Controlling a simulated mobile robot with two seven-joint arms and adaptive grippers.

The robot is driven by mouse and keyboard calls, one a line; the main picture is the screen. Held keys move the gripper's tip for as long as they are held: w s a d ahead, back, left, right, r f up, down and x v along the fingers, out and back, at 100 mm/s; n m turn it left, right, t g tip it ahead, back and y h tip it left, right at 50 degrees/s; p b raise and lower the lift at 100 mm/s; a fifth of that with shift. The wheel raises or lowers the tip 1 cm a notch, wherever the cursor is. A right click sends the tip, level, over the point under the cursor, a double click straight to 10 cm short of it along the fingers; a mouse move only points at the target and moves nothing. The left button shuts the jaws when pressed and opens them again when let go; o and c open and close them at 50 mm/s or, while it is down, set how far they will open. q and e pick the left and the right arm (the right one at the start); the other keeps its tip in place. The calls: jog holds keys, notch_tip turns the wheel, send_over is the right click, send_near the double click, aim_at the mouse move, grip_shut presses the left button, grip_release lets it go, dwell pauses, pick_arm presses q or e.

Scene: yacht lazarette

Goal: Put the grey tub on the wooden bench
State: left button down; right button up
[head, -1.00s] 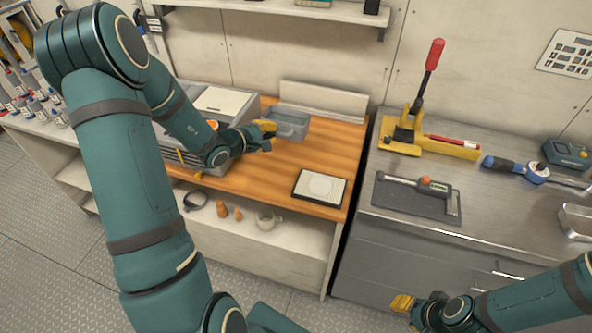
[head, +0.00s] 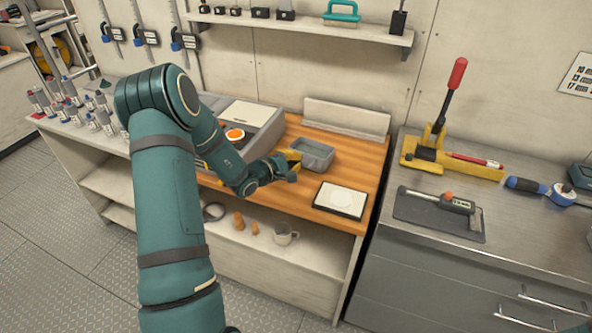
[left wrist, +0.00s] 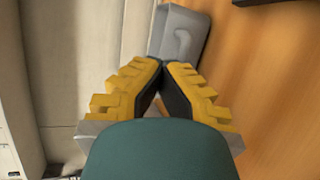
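The grey tub (head: 314,155) is upright at the wooden bench (head: 372,165), toward its back and in front of the pale backboard. I cannot tell whether its base touches the wood. My left gripper (head: 292,160) is at the tub's left side, its yellow fingers closed together on the tub's wall. In the left wrist view the fingertips (left wrist: 162,66) come together at the near edge of the tub (left wrist: 184,38), with the wooden top to the right. The tub's interior looks empty.
A grey machine with an orange button (head: 235,134) stands left of the tub. A white-topped pad (head: 341,200) lies in front of it. Bare wood shows around the pad. A metal counter (head: 430,260) with tools stands right, past a gap.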

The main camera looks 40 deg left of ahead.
pick_arm(q)
notch_tip(320, 180, down, 4)
jog(key=shift+r, duration=0.2)
jog(key=shift+r, duration=0.1)
jog(key=shift+b, duration=0.3)
jog(key=shift+f+b, duration=0.45)
jog(key=shift+f+b, duration=0.25)
jog(key=shift+b, duration=0.05)
jog(key=c, duration=1.1)
grip_release()
jog(key=shift+c, duration=0.2)
jog(key=shift+r, duration=0.1)
